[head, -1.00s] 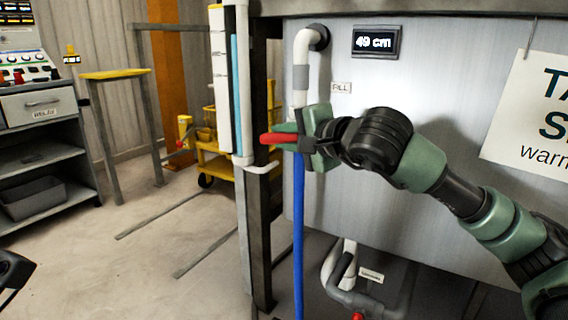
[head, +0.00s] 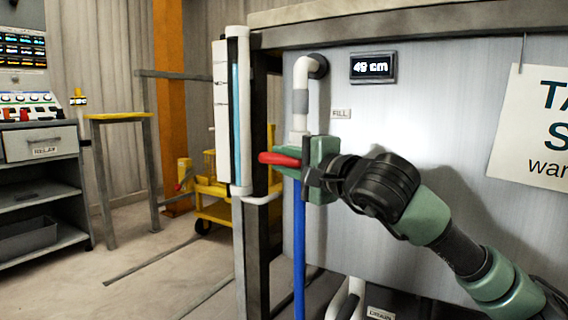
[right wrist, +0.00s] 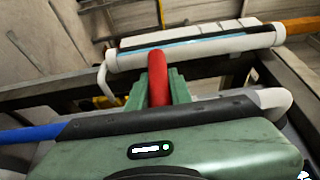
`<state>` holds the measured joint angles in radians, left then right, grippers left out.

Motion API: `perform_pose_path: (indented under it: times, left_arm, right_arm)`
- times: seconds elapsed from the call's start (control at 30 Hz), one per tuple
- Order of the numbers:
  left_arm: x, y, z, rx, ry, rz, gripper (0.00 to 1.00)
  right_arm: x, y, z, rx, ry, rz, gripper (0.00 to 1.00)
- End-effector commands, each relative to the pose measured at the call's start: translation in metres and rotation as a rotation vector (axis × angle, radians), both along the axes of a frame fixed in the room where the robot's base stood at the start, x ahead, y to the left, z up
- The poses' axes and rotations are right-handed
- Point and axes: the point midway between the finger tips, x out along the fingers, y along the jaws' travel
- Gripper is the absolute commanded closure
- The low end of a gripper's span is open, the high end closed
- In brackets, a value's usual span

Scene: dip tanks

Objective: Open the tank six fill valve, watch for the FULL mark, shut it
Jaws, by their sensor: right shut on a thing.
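The red lever (head: 280,158) of the fill valve points left from the white fill pipe (head: 301,75), beside a small FILL label (head: 340,113). My right gripper (head: 313,166) is shut on the lever, whose red end sticks out past the fingers. In the right wrist view the red lever (right wrist: 158,78) stands between the green fingers. The sight tube (head: 238,110) at the tank's left edge shows a blue column reaching near its top. Marks on its white scale board (head: 220,110) are too small to read. The display (head: 373,68) reads about 49 cm. My left gripper is out of view.
A blue hose (head: 299,245) hangs below the valve. A dark tank post (head: 256,220) stands close left of it. A warning sign (head: 535,125) hangs at right.

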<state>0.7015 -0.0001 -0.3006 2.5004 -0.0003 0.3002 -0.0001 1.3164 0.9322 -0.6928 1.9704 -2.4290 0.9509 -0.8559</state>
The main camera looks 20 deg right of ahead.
Motion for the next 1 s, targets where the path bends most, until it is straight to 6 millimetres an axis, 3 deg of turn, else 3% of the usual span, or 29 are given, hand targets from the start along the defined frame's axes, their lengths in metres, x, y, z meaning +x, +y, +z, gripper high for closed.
perform_pose_path:
  times: [0.2, 0.23, 0.3, 0.67, 1.0]
  left_arm:
    - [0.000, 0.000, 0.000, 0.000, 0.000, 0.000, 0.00]
    - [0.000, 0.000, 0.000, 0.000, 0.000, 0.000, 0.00]
    - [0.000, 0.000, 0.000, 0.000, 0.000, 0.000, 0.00]
    - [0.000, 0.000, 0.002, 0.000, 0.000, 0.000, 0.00]
    - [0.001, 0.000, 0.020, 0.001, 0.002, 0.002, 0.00]
  right_arm:
    - [0.000, 0.003, -0.003, 0.001, 0.005, 0.006, 1.00]
    - [0.000, 0.003, -0.003, 0.001, 0.005, 0.006, 0.74]
    - [0.000, 0.002, -0.003, 0.001, 0.005, 0.005, 0.58]
    - [-0.003, -0.001, 0.000, 0.000, 0.002, 0.001, 0.58]
    - [-0.054, -0.014, 0.000, -0.003, 0.003, 0.002, 0.58]
